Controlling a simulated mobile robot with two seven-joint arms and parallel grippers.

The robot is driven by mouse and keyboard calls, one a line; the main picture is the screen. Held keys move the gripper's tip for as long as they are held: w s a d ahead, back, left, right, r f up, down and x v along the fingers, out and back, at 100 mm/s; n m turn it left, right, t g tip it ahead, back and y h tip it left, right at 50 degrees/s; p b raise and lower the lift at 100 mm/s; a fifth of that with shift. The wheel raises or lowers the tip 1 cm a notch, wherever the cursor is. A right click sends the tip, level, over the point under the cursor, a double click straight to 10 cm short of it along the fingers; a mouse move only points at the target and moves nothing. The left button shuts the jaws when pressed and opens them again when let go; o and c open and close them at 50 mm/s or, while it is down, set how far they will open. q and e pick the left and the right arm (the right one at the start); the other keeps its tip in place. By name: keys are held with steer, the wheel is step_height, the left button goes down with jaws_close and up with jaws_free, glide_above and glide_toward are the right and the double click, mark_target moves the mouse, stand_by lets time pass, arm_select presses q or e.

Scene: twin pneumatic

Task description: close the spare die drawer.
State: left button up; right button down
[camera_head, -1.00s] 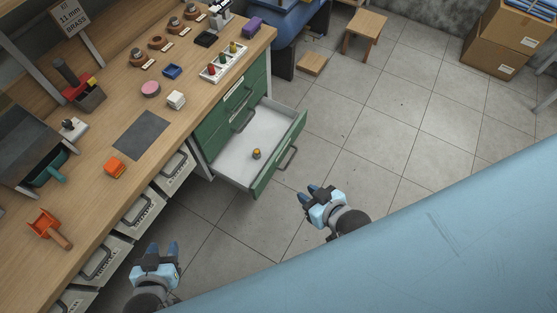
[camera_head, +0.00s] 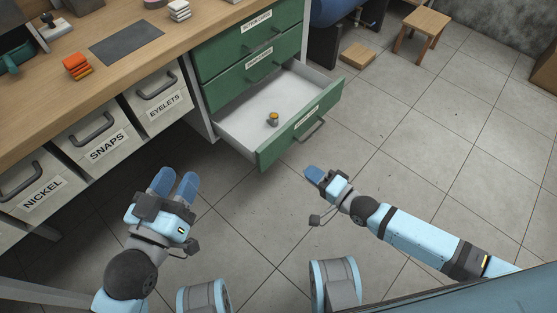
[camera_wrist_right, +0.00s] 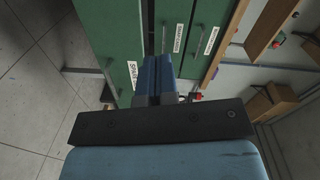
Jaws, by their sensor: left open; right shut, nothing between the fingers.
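The spare die drawer (camera_head: 302,130) is the lowest green drawer of the cabinet and stands pulled out. A small grey and yellow die (camera_head: 273,119) lies inside it. Its front has a dark bar handle (camera_head: 311,131). My right gripper (camera_head: 311,173) is shut and empty, a little in front of the drawer front and apart from it. In the right wrist view, its closed blue fingers (camera_wrist_right: 154,75) point at the green front with a white label (camera_wrist_right: 133,75). My left gripper (camera_head: 175,181) is open and empty, left of the drawer and below the bins.
Two shut green drawers (camera_head: 247,68) are above the open one. Labelled bins (camera_head: 157,100) hang under the wooden bench (camera_head: 120,65) at left. A stool (camera_head: 425,25) and a wooden block (camera_head: 358,55) stand behind. The tiled floor in front of the drawer is clear.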

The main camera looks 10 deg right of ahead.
steer(key=w+d+f+m+b, duration=0.2)
steer(key=w+f+b, duration=0.1)
steer(key=f+b, duration=0.15)
steer(key=b, duration=0.3)
glide_toward(274, 142)
steer(key=shift+m, duration=0.3)
steer(key=x, duration=0.6)
steer(key=shift+w+f, duration=0.1)
steer(key=shift+f, duration=0.15)
arm_select(q)
step_height(274, 142, down, 8)
steer(key=g+h, duration=0.1)
steer(key=g, duration=0.1)
steer(key=shift+d+m+b, duration=0.3)
steer(key=shift+d+m, duration=0.1)
steer(key=shift+d, duration=0.05)
arm_select(e)
steer(key=shift+w+a+r, duration=0.1)
steer(key=shift+w+a, duration=0.35)
steer(key=shift+w, duration=0.1)
arm_select(q)
steer(key=shift+r, duration=0.1)
